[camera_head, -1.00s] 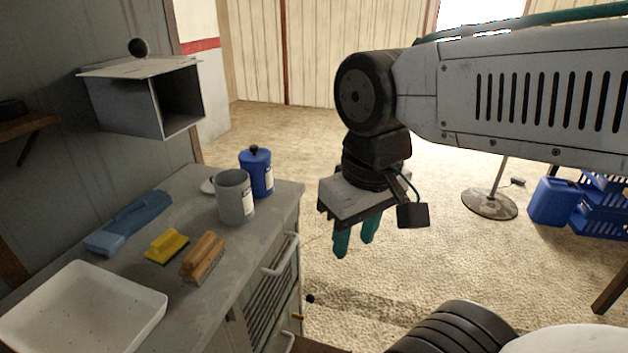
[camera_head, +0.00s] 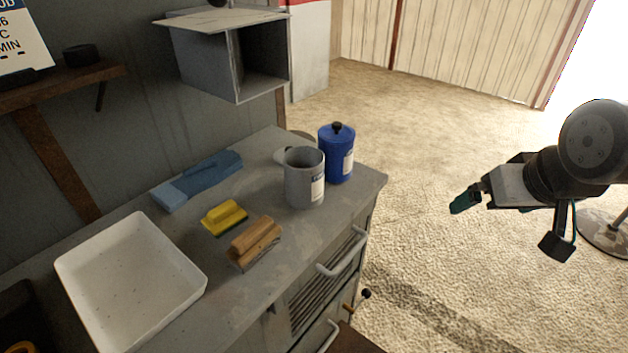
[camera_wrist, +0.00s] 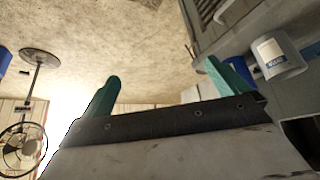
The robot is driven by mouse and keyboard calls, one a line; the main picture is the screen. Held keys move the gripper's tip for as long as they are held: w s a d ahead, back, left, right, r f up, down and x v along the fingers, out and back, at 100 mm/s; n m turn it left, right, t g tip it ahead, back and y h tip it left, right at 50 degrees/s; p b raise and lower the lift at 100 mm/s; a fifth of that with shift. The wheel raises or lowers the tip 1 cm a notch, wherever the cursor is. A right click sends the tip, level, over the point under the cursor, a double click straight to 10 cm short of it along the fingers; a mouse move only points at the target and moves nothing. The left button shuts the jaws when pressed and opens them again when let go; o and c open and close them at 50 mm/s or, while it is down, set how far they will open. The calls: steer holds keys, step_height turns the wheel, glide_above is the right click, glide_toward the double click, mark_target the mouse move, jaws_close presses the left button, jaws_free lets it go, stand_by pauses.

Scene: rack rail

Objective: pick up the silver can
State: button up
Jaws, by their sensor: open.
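The silver can (camera_head: 304,180) is a grey, open-topped can with a pale label, upright on the workbench. In the wrist view the can (camera_wrist: 284,62) shows at the upper right, beyond the right finger and outside the gap between the fingers. My gripper (camera_head: 466,199) hangs over the floor to the right of the bench, well apart from the can, with its teal fingers pointing left towards the bench. In the wrist view my gripper (camera_wrist: 162,74) has its fingers wide apart with nothing between them.
A blue lidded canister (camera_head: 337,152) stands close behind and right of the can. A metal box (camera_head: 215,62) hangs above.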

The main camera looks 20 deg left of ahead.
steer(key=w+a+f+n+t+y, duration=0.25)
steer(key=w+a, duration=0.35)
steer(key=a, duration=0.5)
steer(key=n+t+y, duration=0.2)
steer(key=n+y, duration=0.1)
steer(key=y, duration=0.3)
glide_toward(312, 179)
steer(key=x, duration=0.6)
steer(key=shift+w+a+f, duration=0.15)
steer(key=shift+w+a, duration=0.05)
steer(key=shift+a, duration=0.05)
steer(key=x, duration=0.7)
steer(key=shift+w+a+f, duration=0.15)
steer(key=shift+w+f, duration=0.05)
steer(key=shift+w, duration=0.15)
steer(key=c, duration=1.1)
